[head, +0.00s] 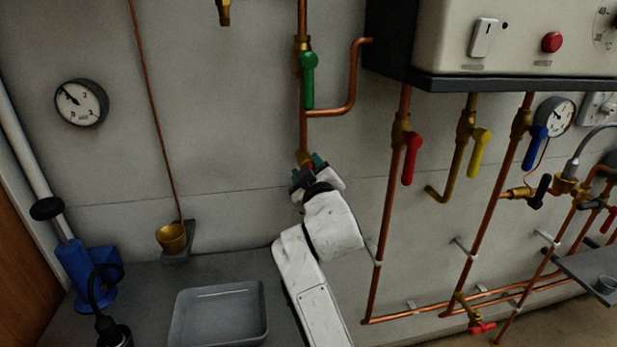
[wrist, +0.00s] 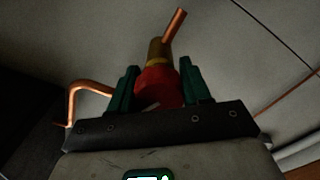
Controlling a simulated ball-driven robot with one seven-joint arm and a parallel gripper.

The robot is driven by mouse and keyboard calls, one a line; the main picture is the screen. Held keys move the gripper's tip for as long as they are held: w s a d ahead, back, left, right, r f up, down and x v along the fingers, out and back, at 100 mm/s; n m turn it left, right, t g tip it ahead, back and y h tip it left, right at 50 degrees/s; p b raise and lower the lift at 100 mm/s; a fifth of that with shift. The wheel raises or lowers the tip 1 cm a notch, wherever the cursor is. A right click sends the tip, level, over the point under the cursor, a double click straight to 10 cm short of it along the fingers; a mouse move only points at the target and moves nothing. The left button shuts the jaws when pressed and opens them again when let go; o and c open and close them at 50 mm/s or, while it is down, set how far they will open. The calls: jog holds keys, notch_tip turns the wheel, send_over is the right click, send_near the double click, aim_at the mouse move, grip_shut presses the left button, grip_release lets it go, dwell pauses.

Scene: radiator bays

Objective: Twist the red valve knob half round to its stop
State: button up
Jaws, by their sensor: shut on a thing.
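The red valve knob (wrist: 158,88) shows in the wrist view between the two green fingers of my gripper (wrist: 160,92). It sits on a brass fitting (wrist: 158,50) at the end of a copper pipe. My gripper is shut on the knob, one finger on each side; the fingers and palm hide its lower part. A small pale mark shows low on the knob. In the head view my gripper (head: 310,167) is at the bottom of the copper pipe below the green lever (head: 308,80), and it mostly hides the knob there.
A copper side pipe (head: 352,85) bends up to the dark-based boiler (head: 500,40) at upper right. Pipes with red (head: 411,158), yellow (head: 479,152) and blue (head: 534,147) levers stand to the right. A grey tray (head: 218,315) and a blue pump (head: 85,272) are at lower left.

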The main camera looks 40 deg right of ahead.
jog(key=m+b, duration=0.3)
jog(key=m, duration=0.3)
jog(key=shift+f+b, duration=0.15)
jog(key=shift+b, duration=0.2)
jog(key=m+b, duration=0.3)
jog(key=m, duration=0.3)
jog(key=shift+d+m, duration=0.1)
jog(key=shift+m, duration=0.2)
jog(key=o, duration=1)
jog(key=shift+o, duration=0.2)
jog(key=shift+s, duration=0.15)
jog(key=b+v, duration=0.1)
jog(key=v, duration=0.9)
jog(key=shift+s+a, duration=0.25)
jog(key=shift+a, duration=0.05)
